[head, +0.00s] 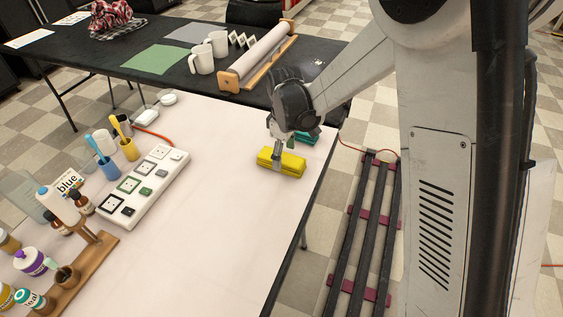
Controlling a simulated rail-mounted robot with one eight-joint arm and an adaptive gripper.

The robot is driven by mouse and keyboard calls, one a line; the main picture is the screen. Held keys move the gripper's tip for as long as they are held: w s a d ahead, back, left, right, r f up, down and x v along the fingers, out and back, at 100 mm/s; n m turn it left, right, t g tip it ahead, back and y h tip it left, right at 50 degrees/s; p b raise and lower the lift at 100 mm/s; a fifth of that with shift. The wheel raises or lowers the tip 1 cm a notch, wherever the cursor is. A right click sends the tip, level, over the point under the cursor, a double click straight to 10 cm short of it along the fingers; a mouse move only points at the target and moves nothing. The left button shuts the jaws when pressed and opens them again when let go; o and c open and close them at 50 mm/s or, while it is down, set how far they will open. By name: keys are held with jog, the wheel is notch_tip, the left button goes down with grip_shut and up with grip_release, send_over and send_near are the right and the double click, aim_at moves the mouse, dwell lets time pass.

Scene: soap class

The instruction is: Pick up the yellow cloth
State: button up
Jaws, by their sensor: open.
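The yellow cloth (288,165) is a folded, thick block lying on the white table near its right edge. My gripper (277,157) comes down over the cloth from above, with its visible finger at the cloth's near left part. It is open; I cannot tell whether the fingers touch the cloth. A teal cloth (307,137) lies just behind the yellow one, partly hidden by my gripper.
The white table (210,230) is clear in its middle and front. A dark table (130,60) behind holds white mugs (203,58) and a paper roll (258,57).

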aim_at(284, 157)
notch_tip(284, 157, down, 3)
jog(key=shift+w+f, duration=0.1)
jog(key=shift+f, duration=0.05)
jog(key=c, duration=1.1)
jog(key=shift+c, duration=0.2)
jog(key=shift+r, duration=0.7)
notch_tip(284, 157, up, 3)
jog(key=shift+f, duration=0.1)
jog(key=s+a+r+p, duration=0.1)
jog(key=s+a+r, duration=0.6)
jog(key=s, duration=0.1)
jog(key=shift+s+a+p, duration=0.3)
jog(key=shift+s+a, duration=0.05)
jog(key=shift+s, duration=0.05)
jog(key=shift+f, duration=0.1)
